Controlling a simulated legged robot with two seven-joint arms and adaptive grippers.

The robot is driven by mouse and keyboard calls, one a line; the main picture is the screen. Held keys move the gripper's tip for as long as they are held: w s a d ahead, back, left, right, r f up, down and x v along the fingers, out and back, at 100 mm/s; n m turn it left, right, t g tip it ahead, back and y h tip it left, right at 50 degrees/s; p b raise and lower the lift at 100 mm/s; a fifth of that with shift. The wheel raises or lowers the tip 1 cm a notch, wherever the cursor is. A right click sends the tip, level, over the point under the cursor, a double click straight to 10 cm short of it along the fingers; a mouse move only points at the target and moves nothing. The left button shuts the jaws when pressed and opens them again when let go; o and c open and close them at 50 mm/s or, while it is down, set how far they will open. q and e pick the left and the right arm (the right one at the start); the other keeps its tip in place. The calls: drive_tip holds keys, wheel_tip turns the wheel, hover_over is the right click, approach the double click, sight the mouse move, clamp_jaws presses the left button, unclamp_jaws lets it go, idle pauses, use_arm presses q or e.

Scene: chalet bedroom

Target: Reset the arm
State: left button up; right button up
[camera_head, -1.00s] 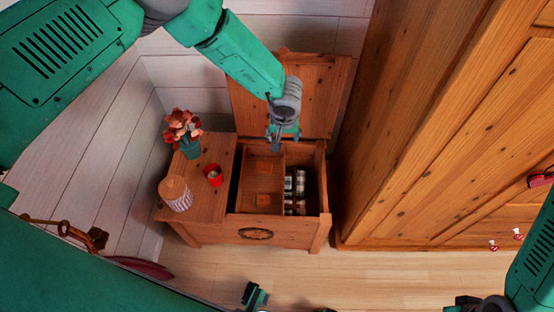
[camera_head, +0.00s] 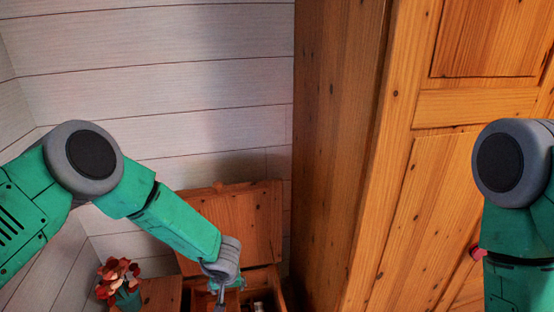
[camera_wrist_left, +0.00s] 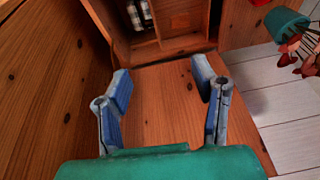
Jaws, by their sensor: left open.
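My left arm (camera_head: 175,220) comes in from the left in the head view and reaches down to the wooden chest. My left gripper (camera_head: 221,290) is at the bottom edge of that view, small and partly cut off, in front of the raised chest lid (camera_head: 245,225). In the left wrist view, the two blue fingers of the left gripper (camera_wrist_left: 163,82) are wide apart with nothing between them; the wooden lid lies behind them. My right arm (camera_head: 515,220) hangs down at the right; its gripper is out of frame.
The chest's open compartments (camera_wrist_left: 178,18) hold several jars (camera_wrist_left: 140,14). A potted red flower (camera_head: 122,283) stands left of the lid. A tall wooden wardrobe (camera_head: 345,150) rises at the right, close to the chest. White plank wall (camera_head: 160,60) stands behind.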

use_arm(q)
drive_tip(key=s+a+f+m+b, duration=0.25)
drive_tip(key=s+a+f, duration=0.2)
drive_tip(key=s, duration=0.45)
drive_tip(key=s+a+f+m+b, duration=0.1)
drive_tip(key=s+a+f+b, duration=0.35)
drive_tip(key=s, duration=0.45)
drive_tip(key=s+a+g+h+b, duration=0.1)
drive_tip(key=s+a+g+b, duration=0.1)
drive_tip(key=s, duration=1.5)
drive_tip(key=shift+a+g+b, duration=0.25)
drive_tip(key=shift+g+b, duration=0.25)
drive_tip(key=shift+b, duration=0.15)
drive_tip(key=shift+s+a, duration=0.1)
